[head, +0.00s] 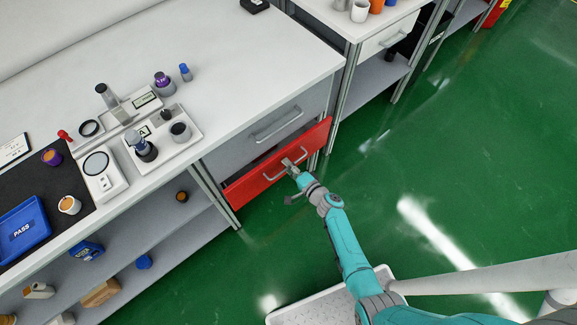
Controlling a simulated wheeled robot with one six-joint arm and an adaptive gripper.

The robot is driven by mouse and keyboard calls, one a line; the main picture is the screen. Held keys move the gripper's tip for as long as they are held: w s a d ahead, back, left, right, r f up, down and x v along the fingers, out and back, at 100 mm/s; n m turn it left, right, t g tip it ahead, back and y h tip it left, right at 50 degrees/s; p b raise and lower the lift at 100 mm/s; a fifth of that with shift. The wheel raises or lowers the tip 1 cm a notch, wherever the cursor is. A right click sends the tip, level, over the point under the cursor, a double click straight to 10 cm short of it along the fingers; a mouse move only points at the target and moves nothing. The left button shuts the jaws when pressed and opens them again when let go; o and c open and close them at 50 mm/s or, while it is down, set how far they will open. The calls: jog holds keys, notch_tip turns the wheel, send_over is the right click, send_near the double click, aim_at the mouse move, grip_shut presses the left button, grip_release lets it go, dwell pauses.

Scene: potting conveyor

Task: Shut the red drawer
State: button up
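The red drawer (249,182) is under the white bench, below a grey drawer (247,143). It stands out from the bench front, with a dark gap visible behind its top edge. A pale bar handle (273,174) is on its front. My gripper (289,165) is at the drawer front, by the right part of the handle. It looks very close to or touching the front. The fingers are too small to tell whether they are open or shut.
The bench top (250,75) carries small instruments, a white tray (184,143) and a blue bin (22,228) at the left. Another bench with a white drawer (386,38) stands at the upper right. The green floor (450,150) on the right is clear.

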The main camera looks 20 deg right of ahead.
jog(key=shift+w, duration=0.1)
grip_shut()
jog(key=shift+r+x, duration=0.25)
jog(key=shift+x, duration=0.8)
jog(key=shift+r+x, duration=0.2)
jog(key=shift+x, duration=0.9)
jog(key=shift+w, duration=0.1)
grip_release()
send_near(281, 158)
jog(key=shift+s+d+f, duration=0.25)
jog(key=shift+f, duration=0.25)
jog(key=shift+s+d+f, duration=0.2)
jog(key=shift+d+f, duration=0.05)
jog(key=shift+f, duration=0.2)
